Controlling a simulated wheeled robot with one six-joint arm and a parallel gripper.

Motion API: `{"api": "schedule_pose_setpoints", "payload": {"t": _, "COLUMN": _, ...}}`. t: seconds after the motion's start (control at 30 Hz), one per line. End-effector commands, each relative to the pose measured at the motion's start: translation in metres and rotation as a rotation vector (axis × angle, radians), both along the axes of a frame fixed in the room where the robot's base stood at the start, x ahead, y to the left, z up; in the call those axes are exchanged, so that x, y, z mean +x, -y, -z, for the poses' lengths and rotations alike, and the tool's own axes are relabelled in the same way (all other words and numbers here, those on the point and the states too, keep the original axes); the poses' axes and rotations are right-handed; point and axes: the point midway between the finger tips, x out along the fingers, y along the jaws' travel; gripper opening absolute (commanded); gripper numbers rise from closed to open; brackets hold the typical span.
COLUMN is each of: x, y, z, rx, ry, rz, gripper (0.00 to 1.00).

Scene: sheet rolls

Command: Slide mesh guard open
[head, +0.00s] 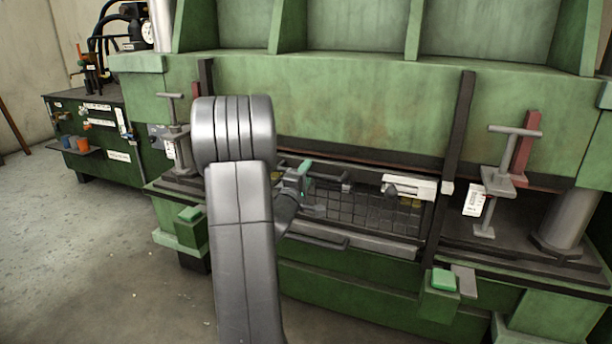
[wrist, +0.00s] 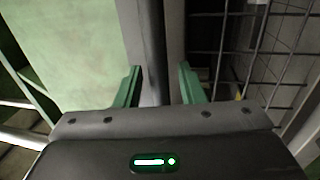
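The mesh guard (head: 362,212), a dark wire grid in a grey frame, stands across the low opening of the green press in the head view. In the wrist view its mesh (wrist: 262,42) fills the right side, beside a grey upright bar (wrist: 173,38). My gripper (head: 303,178) is at the left part of the guard, partly hidden behind my arm. In the wrist view my gripper (wrist: 160,82) has its two green fingers spread apart, with upright edges beyond and between them. I cannot tell whether the fingers touch the bar.
The green press (head: 350,110) spans the scene. A T-handled clamp (head: 500,165) and green button box (head: 439,297) are at right; another button box (head: 190,225) is at left. Floor (head: 80,255) at left is clear.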

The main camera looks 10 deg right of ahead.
Motion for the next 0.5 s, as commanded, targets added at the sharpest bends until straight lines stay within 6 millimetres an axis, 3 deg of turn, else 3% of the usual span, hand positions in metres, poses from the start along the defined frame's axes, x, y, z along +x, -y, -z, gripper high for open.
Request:
{"api": "schedule_pose_setpoints", "payload": {"t": 0.13, "x": -0.0002, "y": -0.0001, "z": 0.0, "rx": 0.0, "ry": 0.0, "rz": 0.0, "gripper": 0.34}}
{"api": "schedule_pose_setpoints", "payload": {"t": 0.3, "x": -0.0002, "y": -0.0002, "z": 0.0001, "rx": 0.0, "ry": 0.0, "rz": 0.0, "gripper": 0.0}}
{"api": "schedule_pose_setpoints", "payload": {"t": 0.5, "x": -0.0003, "y": -0.0002, "z": 0.0001, "rx": 0.0, "ry": 0.0, "rz": 0.0, "gripper": 0.0}}
